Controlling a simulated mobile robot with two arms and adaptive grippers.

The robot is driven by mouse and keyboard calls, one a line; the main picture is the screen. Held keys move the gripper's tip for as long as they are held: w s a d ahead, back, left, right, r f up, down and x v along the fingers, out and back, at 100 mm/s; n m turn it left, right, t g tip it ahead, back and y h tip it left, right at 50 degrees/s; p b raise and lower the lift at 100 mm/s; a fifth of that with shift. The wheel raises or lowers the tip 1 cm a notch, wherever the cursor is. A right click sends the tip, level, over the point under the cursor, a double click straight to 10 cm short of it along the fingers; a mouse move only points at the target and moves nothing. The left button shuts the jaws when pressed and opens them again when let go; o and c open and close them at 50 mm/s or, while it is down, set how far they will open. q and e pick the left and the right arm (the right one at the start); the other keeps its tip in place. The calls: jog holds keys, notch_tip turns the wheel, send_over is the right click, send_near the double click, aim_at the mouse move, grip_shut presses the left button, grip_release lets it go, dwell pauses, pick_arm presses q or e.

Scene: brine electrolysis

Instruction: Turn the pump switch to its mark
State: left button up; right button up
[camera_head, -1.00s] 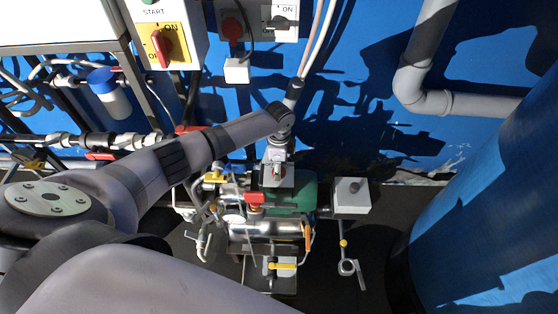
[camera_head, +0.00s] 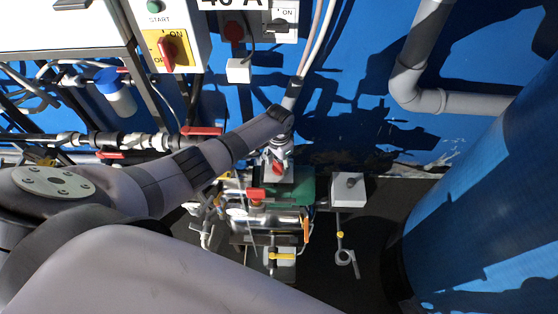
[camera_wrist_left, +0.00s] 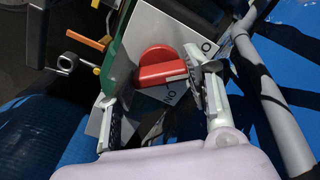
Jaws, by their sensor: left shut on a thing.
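The pump switch (camera_head: 278,168) is a red knob on a pale box (camera_head: 288,173) on top of the pump unit. In the left wrist view the red knob (camera_wrist_left: 158,66) sits on a white face with "O" and "ON" lettering, partly readable. My left gripper (camera_head: 278,152) reaches down onto the knob from above. The right finger covers part of the face. The switch's mark cannot be made out. My right gripper is not in view.
A red handle (camera_head: 257,195) and a yellow handle (camera_head: 283,256) sit close by on the pump's pipework. A grey box (camera_head: 348,187) is to the right. A large blue tank (camera_head: 480,190) fills the right side. Pipes and a control panel line the blue wall.

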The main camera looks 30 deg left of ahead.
aim_at(279, 164)
pick_arm(q)
jog(key=shift+n, duration=0.5)
jog(key=o, duration=1.1)
jog(key=shift+o, duration=0.2)
notch_tip(279, 164, up, 12)
dwell(0.4)
